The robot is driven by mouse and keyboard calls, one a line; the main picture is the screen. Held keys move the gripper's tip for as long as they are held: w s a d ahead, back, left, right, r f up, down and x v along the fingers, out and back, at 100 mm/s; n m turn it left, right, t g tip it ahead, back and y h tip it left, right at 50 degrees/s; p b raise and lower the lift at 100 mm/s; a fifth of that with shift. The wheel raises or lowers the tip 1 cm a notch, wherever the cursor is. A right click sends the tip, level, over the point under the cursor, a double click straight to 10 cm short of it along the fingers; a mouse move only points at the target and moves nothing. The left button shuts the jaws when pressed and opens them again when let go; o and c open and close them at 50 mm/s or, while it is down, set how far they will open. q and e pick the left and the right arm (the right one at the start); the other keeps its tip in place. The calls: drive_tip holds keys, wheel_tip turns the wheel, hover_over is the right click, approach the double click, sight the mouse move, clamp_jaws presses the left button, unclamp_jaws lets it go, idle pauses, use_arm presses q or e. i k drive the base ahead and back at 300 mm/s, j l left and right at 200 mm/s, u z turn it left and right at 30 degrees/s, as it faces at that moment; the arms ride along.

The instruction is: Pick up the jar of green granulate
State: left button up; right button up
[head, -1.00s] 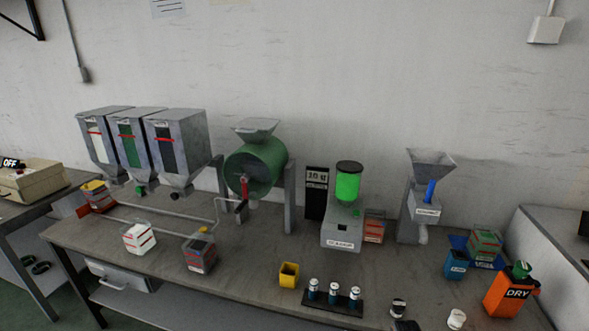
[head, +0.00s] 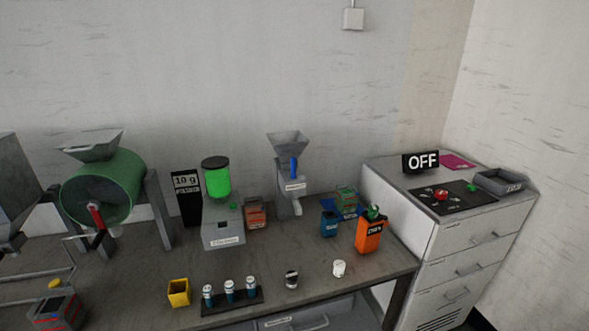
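A clear square jar with green contents and a red band (head: 346,203) stands at the back right of the bench, on or in a blue tray (head: 353,210). It is partly hidden by a blue container and an orange container in front of it. A green-filled cylinder with a black lid (head: 216,181) sits on top of a grey dispenser (head: 223,226), left of the middle. Neither of my grippers shows in the head view, so their state and distance to the jar are not visible.
The orange container (head: 369,237) and blue container (head: 329,224) stand near the jar. A jar with reddish contents (head: 256,214) is beside the dispenser. A hopper machine (head: 287,180) stands behind. A rack of several vials (head: 232,297) is in front. A drawer cabinet (head: 450,235) adjoins on the right.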

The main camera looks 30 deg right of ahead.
sight(373, 212)
drive_tip(key=z, duration=1.6)
